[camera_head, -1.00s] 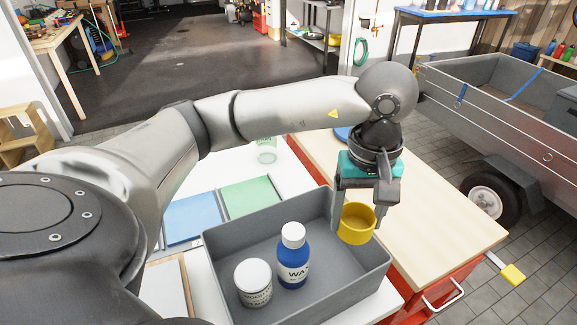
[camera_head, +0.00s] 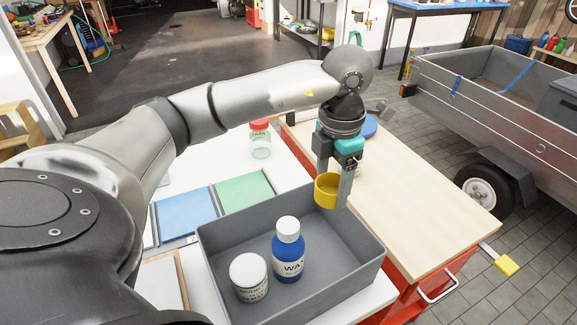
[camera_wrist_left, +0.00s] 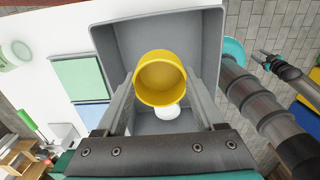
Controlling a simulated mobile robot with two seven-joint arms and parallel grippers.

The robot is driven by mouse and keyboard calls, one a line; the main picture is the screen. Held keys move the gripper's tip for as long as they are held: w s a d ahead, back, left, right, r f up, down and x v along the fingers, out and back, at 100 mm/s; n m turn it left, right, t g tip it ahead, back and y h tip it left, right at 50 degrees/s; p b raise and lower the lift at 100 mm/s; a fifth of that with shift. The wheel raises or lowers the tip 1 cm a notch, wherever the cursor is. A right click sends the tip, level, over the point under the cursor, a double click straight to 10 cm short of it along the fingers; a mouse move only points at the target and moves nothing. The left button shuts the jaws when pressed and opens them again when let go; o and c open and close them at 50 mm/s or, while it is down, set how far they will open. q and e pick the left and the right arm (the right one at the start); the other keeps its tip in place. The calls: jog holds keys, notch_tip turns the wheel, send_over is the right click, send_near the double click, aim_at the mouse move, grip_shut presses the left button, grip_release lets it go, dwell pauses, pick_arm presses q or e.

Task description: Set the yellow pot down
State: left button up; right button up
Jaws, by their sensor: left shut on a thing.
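My left gripper (camera_head: 333,185) is shut on the yellow pot (camera_head: 326,190), one finger on either side of it. In the head view the pot is upright and in the air, by the back right of the grey bin (camera_head: 225,248). In the left wrist view the yellow pot (camera_wrist_left: 160,82) sits between the fingers, with the bin (camera_wrist_left: 205,30) beyond and below it. My right gripper (camera_wrist_left: 268,58) seems to show at the right of the wrist view, too small to tell its state.
The bin holds a blue bottle (camera_head: 288,255) and a white jar (camera_head: 249,275). A blue mat (camera_head: 186,214) and a green mat (camera_head: 243,190) lie left of the bin. A red-lidded jar (camera_head: 260,140) stands behind. The wooden bench top (camera_head: 415,200) at right has bare room.

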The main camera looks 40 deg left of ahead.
pick_arm(q)
jog(key=shift+a+f+n, duration=0.1)
jog(key=shift+f+n, duration=0.15)
jog(key=shift+n, duration=0.05)
jog(key=b, duration=0.3)
send_over(321, 253)
notch_tip(321, 253, down, 15)
jog(key=shift+r, duration=0.1)
jog(key=shift+f, duration=0.45)
notch_tip(321, 253, down, 4)
jog(key=shift+r+b, duration=0.25)
jog(key=shift+b, duration=0.15)
jog(key=shift+f, duration=0.25)
jog(key=shift+r, duration=0.1)
jog(key=shift+f, duration=0.2)
jog(key=o, duration=1.3)
pick_arm(e)
jog(key=shift+w+d+f, duration=0.25)
jog(key=shift+w+f, duration=0.1)
jog(key=shift+f, duration=0.3)
jog(key=shift+w+d+f, duration=0.3)
jog(key=shift+f, duration=0.35)
jog(key=shift+w+d+f, duration=0.25)
jog(key=shift+w+f, duration=0.1)
jog(key=shift+f, duration=0.3)
